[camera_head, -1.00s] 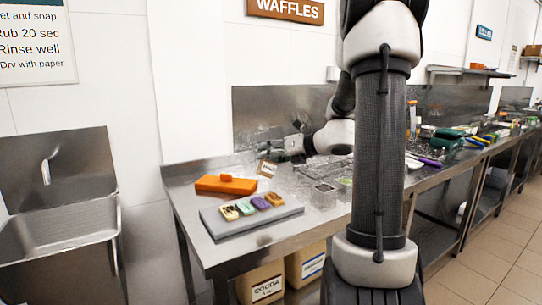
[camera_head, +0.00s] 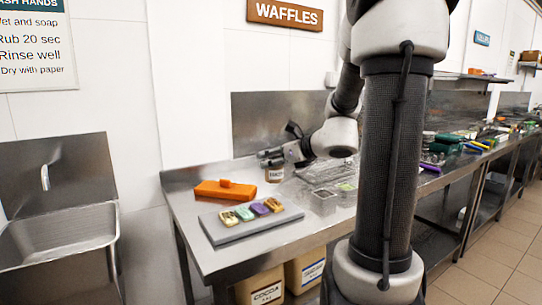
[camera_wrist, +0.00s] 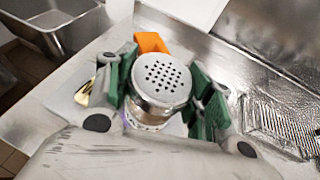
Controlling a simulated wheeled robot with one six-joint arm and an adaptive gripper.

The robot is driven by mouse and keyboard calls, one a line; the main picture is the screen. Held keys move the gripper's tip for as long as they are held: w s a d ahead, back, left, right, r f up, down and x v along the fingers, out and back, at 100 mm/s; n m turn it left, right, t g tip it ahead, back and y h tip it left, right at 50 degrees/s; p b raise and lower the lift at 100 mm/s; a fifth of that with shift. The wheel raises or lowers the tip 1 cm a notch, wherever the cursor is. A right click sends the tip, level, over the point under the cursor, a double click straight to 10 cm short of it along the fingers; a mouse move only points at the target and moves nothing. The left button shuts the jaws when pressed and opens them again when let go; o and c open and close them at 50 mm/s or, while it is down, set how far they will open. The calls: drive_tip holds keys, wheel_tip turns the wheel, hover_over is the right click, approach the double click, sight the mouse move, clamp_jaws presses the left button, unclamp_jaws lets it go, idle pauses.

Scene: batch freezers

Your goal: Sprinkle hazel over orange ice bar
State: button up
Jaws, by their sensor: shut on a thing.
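The shaker (camera_head: 275,174) shows below the fingers in the head view, with a label too small to read surely. In the wrist view the shaker (camera_wrist: 161,82) sits between two green finger pads. The orange ice bar (camera_head: 273,204) is the rightmost of a row of bars on a grey tray (camera_head: 240,236). My gripper is behind and above that row, apart from it. In the wrist view the shaker and fingers hide most of the tray.
An orange block with a knob (camera_head: 225,190) lies behind the tray. Clear containers (camera_head: 324,194) stand to the right. A steel sink (camera_head: 60,240) is at the left, past a gap. A steel backsplash (camera_head: 275,122) rises behind the table.

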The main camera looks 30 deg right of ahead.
drive_tip(key=s+a, duration=0.3)
drive_tip(key=s, duration=0.8)
drive_tip(key=shift+w, duration=0.1)
